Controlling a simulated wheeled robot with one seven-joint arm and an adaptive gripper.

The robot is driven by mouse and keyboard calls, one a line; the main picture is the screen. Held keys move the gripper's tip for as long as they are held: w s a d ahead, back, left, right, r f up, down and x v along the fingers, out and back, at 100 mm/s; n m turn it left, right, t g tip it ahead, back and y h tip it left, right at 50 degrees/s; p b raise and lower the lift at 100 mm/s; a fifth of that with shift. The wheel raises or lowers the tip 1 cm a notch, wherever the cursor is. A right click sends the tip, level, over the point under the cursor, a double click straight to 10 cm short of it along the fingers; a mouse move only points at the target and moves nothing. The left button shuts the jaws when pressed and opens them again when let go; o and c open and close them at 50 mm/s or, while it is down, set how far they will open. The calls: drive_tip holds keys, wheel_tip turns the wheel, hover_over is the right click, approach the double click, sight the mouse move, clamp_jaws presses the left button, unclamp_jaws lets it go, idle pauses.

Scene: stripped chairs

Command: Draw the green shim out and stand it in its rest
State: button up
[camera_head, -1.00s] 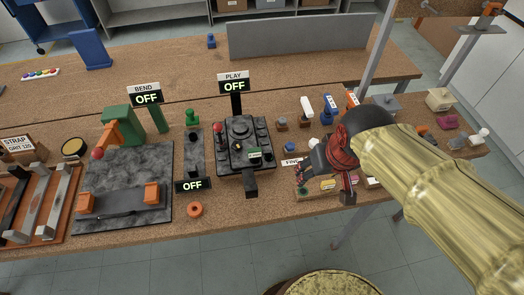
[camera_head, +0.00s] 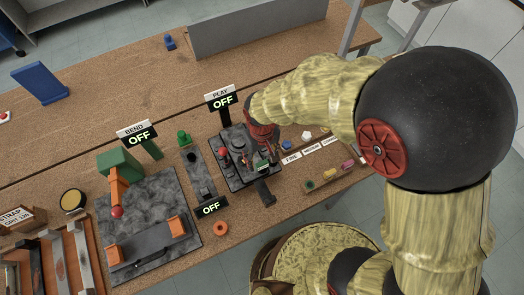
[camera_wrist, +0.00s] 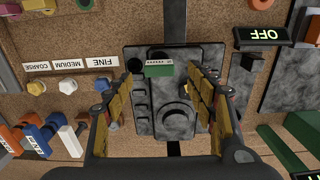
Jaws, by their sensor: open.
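The green shim (camera_wrist: 158,71), a small green piece with a white label strip, sits at the edge of the dark gauge fixture (camera_wrist: 150,122); it looks seated there, though its depth is hidden. It is tiny in the head view (camera_head: 262,166). My gripper (camera_wrist: 171,78) is open and empty above the fixture, its yellow-padded fingers to either side with the shim between and just beyond their tips. In the head view my gripper (camera_head: 262,138) partly covers the fixture. A wooden rest tray (camera_head: 328,182) holds yellow and pink pieces and has a green spot at its left end.
The PLAY sign (camera_head: 221,98) reads OFF behind the fixture. Labels FINE, MEDIUM and COARSE (camera_wrist: 68,65) lie beside knobs. A bending rig (camera_head: 148,225) and an orange ring (camera_head: 220,228) stand left of the fixture. Blue, orange and white pieces (camera_wrist: 40,135) lie near one finger.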

sight(262, 163)
drive_tip(key=shift+f, duration=2.45)
drive_tip(key=c, duration=0.3)
clamp_jaws()
drive_tip(key=shift+r+p, duration=0.35)
drive_tip(key=shift+r, duration=0.3)
drive_tip(key=shift+c, duration=1.8)
unclamp_jaws()
clamp_jaws()
